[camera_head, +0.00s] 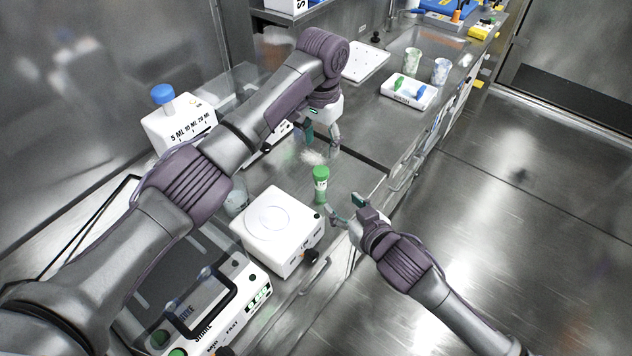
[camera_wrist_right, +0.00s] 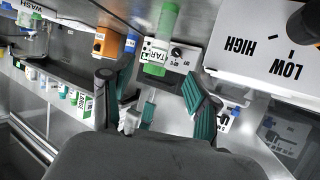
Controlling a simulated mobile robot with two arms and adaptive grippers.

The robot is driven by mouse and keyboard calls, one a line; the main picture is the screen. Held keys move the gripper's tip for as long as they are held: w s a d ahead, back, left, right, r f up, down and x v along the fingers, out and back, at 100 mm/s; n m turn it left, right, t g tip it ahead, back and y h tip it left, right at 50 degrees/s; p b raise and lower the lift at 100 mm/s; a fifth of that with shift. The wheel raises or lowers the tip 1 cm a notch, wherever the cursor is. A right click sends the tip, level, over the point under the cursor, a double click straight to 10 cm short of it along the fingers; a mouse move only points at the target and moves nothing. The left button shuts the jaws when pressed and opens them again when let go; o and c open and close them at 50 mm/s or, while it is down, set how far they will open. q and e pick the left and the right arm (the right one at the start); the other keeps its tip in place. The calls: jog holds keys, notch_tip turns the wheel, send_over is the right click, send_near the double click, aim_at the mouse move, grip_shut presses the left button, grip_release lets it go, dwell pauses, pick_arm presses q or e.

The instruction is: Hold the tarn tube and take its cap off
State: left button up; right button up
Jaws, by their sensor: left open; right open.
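The tarn tube (camera_head: 321,185) has a green cap and a white label and stands upright near the bench's front edge. In the right wrist view, the tube (camera_wrist_right: 155,48) shows part of its label, with green parts at both ends. My right gripper (camera_head: 345,206) is open in front of the tube and to its right. In its wrist view, the right gripper (camera_wrist_right: 148,88) has its fingers spread, with the tube ahead of the gap and nothing held. My left gripper (camera_head: 322,140) is open and empty, behind and above the tube. What supports the tube's base is unclear.
A white box-shaped device with a round plate (camera_head: 274,218) stands just left of the tube. A white device with a dark handle (camera_head: 225,305) is at front left. A white rack (camera_head: 408,92) with green and blue items and two patterned cups stand farther back.

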aim_at(323, 186)
jog(key=x, duration=1.2)
jog(key=shift+w+a, duration=0.15)
jog(key=shift+a, duration=0.05)
grip_shut()
